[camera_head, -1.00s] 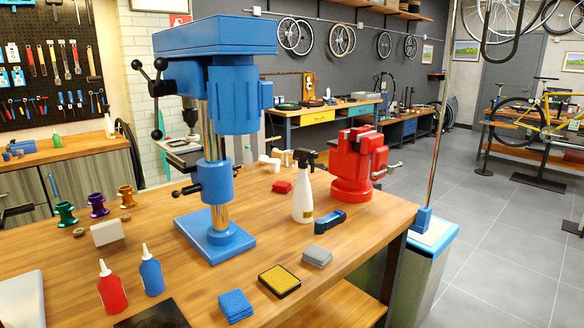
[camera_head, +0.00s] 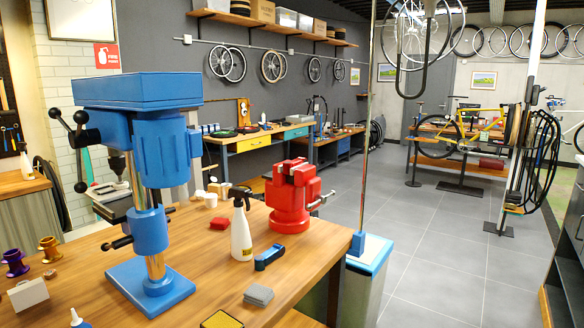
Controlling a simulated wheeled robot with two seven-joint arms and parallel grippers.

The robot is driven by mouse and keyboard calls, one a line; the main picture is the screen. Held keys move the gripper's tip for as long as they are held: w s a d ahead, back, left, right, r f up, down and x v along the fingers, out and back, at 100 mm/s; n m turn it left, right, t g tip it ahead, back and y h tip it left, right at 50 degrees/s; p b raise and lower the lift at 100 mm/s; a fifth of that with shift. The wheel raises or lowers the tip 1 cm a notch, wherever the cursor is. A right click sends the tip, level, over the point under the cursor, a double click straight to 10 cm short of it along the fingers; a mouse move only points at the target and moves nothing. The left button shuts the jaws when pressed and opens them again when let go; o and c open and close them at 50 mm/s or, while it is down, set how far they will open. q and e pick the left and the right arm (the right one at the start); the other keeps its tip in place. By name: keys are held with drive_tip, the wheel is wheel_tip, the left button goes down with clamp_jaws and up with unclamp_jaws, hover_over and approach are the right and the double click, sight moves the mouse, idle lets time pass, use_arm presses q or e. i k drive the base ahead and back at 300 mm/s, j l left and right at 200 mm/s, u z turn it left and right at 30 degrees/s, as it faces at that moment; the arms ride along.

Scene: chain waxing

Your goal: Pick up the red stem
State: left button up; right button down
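I cannot make out a red stem for certain. A small red block-like object (camera_head: 219,223) lies on the wooden workbench (camera_head: 205,270), left of the white spray bottle (camera_head: 241,232); its exact shape is too small to tell. A blue and black part (camera_head: 270,257), possibly a stem, lies on the bench right of the bottle. Neither of my grippers is in view.
A blue drill press (camera_head: 150,230) stands on the bench, with a red vise (camera_head: 292,197) near the right end. A grey block (camera_head: 259,295) lies near the front edge. A bin (camera_head: 366,280) stands beside the bench. The grey floor (camera_head: 440,250) to the right is largely open.

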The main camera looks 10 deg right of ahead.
sight(287, 165)
drive_tip(key=u, duration=0.25)
drive_tip(key=i+l+u, duration=0.15)
drive_tip(key=l+u, duration=0.3)
drive_tip(key=i+l+u, duration=0.1)
drive_tip(key=l+u, duration=0.85)
drive_tip(key=i+j, duration=0.05)
drive_tip(key=j, duration=0.05)
